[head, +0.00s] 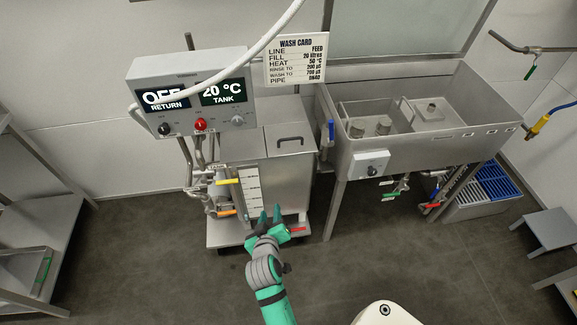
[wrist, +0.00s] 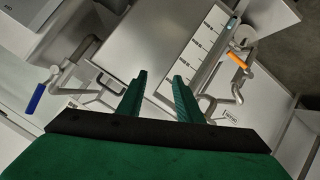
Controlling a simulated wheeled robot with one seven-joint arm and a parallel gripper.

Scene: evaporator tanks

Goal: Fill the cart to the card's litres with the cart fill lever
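The steel cart tank (head: 285,170) stands left of the sink, with a white level scale (head: 249,190) on its front; the scale also shows in the wrist view (wrist: 205,48). I cannot read a liquid level. The wash card (head: 296,59) reads FILL 20 litres. Levers on the cart are yellow (head: 226,181), orange (head: 227,213) and red (head: 298,230); I cannot tell which is the fill lever. The orange one shows in the wrist view (wrist: 238,60). My gripper (head: 270,212) is open and empty in front of the cart, its fingers apart in the wrist view (wrist: 160,78).
A control box (head: 190,90) above the cart shows OFF RETURN and 20 °C TANK. A steel sink (head: 410,115) with a blue-handled valve (head: 331,130) stands to the right. Racks (head: 45,235) stand at left, a stool (head: 548,232) at right.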

